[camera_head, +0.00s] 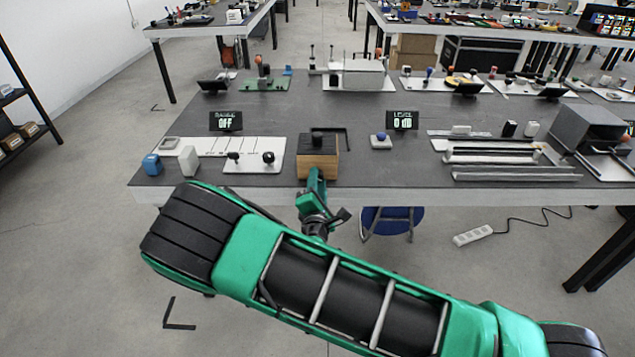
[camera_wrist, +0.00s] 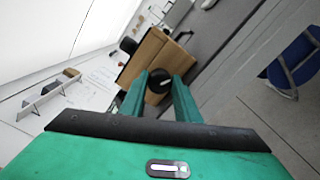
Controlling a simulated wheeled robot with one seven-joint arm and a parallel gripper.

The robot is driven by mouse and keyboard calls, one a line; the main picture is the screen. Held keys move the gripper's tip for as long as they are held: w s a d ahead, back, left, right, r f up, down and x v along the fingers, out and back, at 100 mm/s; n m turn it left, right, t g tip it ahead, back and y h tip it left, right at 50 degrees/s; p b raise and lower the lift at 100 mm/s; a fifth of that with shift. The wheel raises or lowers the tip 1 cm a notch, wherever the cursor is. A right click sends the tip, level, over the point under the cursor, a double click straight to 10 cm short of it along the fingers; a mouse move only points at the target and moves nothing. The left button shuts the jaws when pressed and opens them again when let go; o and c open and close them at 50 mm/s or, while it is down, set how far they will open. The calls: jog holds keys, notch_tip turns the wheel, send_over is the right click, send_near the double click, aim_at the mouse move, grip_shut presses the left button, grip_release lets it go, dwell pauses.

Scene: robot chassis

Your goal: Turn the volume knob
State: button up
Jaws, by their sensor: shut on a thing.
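The volume knob (camera_wrist: 160,80) is a round black knob with a pale mark, on the front face of a wooden box (camera_wrist: 146,56). In the head view the box (camera_head: 318,166) stands at the front edge of the dark table, and the knob is hidden there by my gripper. My gripper (camera_wrist: 158,84) has its two green fingers on either side of the knob and is shut on it. In the head view my gripper (camera_head: 316,178) is against the front of the box. A small display (camera_head: 402,121) behind it reads LEVEL 0 dB.
Another display (camera_head: 226,121) reads RANGE OFF. A white board (camera_head: 243,167) with black knobs lies left of the box. A black hex key (camera_head: 340,132) lies behind it. A small base with a blue ball (camera_head: 381,138) and metal rails (camera_head: 510,170) are to the right.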

jog(key=shift+f, duration=0.1)
jog(key=o, duration=1)
jog(key=shift+o, duration=0.2)
jog(key=shift+f, duration=0.1)
jog(key=s+n, duration=1)
jog(key=n, duration=0.2)
jog(key=shift+s+a+r, duration=0.25)
jog(key=shift+s+a, duration=0.15)
jog(key=shift+a, duration=0.05)
dwell(0.4)
